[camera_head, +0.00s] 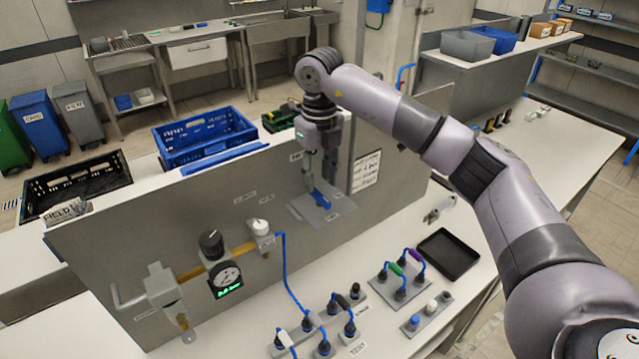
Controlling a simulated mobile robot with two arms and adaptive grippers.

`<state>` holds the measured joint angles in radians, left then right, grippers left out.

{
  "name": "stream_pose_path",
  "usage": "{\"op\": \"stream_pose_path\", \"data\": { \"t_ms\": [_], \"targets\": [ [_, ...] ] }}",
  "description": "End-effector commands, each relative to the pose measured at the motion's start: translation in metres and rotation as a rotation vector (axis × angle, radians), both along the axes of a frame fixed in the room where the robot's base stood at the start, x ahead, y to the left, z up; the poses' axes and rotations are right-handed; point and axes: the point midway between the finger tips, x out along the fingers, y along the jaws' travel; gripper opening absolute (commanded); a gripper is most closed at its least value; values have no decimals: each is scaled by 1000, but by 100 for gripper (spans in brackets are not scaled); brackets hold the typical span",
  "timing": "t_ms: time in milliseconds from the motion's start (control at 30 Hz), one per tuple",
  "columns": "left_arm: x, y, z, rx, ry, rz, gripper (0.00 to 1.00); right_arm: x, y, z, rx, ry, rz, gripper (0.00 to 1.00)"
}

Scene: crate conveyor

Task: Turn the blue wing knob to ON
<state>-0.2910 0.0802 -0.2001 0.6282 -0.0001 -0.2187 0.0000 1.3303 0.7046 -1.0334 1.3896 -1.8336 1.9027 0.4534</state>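The blue wing knob (321,199) sits on a grey plate (334,211) fixed to the upright grey panel, right of the panel's middle. Its wing lies slanted in the picture. Small labels are beside it, too small to read. My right gripper (319,184) points down just above the knob, reached by my arm from the right. Its two fingers stand apart, with the knob showing below and between their tips. I cannot tell whether a fingertip touches the knob. My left gripper is not in view.
The panel (130,235) also carries a black knob (211,244), a white knob (260,227) and a gauge (226,278). Blocks with cables and a black tray (447,254) stand on the white table. A blue crate (205,135) is behind the panel.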

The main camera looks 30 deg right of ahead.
Motion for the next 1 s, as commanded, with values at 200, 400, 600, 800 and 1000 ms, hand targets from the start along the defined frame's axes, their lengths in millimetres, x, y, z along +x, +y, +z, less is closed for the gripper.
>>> {"op": "stream_pose_path", "data": {
  "t_ms": [200,400,600,800,1000],
  "targets": [
    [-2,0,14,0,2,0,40,-1,0,-28,0,2,0,32],
    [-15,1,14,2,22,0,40,0,0,-38,-1,0,1,32],
    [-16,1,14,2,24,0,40,0,0,-38,-1,-1,1,32],
    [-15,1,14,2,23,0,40,0,0,-38,-1,-1,1,20],
    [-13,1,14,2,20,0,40,0,0,-38,0,-1,1,6]
  ]
}}
